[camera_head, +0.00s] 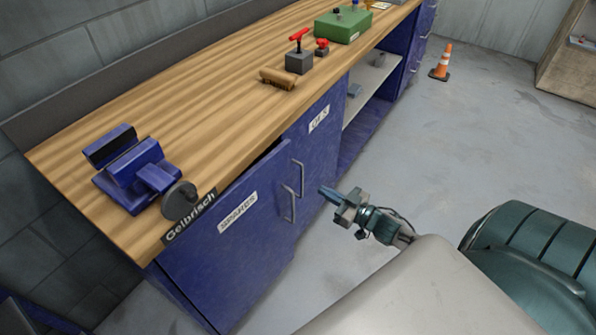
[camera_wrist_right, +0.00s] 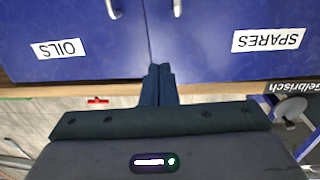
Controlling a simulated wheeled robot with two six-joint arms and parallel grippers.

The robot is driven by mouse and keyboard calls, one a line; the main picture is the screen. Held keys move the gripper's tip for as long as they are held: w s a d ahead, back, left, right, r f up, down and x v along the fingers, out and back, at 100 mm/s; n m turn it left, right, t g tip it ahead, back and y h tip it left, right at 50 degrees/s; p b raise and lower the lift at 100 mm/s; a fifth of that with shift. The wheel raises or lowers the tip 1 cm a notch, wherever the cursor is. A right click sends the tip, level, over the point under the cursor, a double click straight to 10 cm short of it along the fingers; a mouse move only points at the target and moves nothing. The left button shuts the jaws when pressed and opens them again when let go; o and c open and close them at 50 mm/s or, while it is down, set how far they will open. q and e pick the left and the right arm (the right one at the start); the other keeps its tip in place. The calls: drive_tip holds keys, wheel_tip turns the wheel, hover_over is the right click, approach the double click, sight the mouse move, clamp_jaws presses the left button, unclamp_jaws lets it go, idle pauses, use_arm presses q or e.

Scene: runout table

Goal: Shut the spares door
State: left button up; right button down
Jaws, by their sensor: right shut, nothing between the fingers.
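The blue spares door (camera_head: 235,245) is at the near end of the bench, with a white SPARES label and a metal handle (camera_head: 289,203). In the head view its handle-side edge seems to stand slightly out from the oils door (camera_head: 312,145); the exact gap is hard to tell. My right gripper (camera_head: 326,192) is shut and empty, in front of the doors to the right of the spares handle, apparently not touching. In the right wrist view, upside down, the spares door (camera_wrist_right: 230,40) is right of my shut fingers (camera_wrist_right: 158,72). My left gripper is out of view.
The wooden worktop (camera_head: 190,110) carries a blue vise (camera_head: 135,170), a grey block with a red handle (camera_head: 299,60) and a green box (camera_head: 343,25). An open shelf (camera_head: 370,85) lies beyond the oils door. An orange cone (camera_head: 441,62) stands on otherwise clear floor.

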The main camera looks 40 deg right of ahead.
drive_tip(key=p, duration=0.2)
approach(288, 170)
drive_tip(key=w, duration=0.3)
drive_tip(key=shift+w+a, duration=0.8)
drive_tip(key=shift+w, duration=0.35)
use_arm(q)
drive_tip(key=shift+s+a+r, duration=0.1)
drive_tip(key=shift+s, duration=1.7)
use_arm(e)
drive_tip(key=shift+w+a+f, duration=0.1)
drive_tip(key=shift+w+a, duration=0.1)
drive_tip(key=shift+w, duration=0.45)
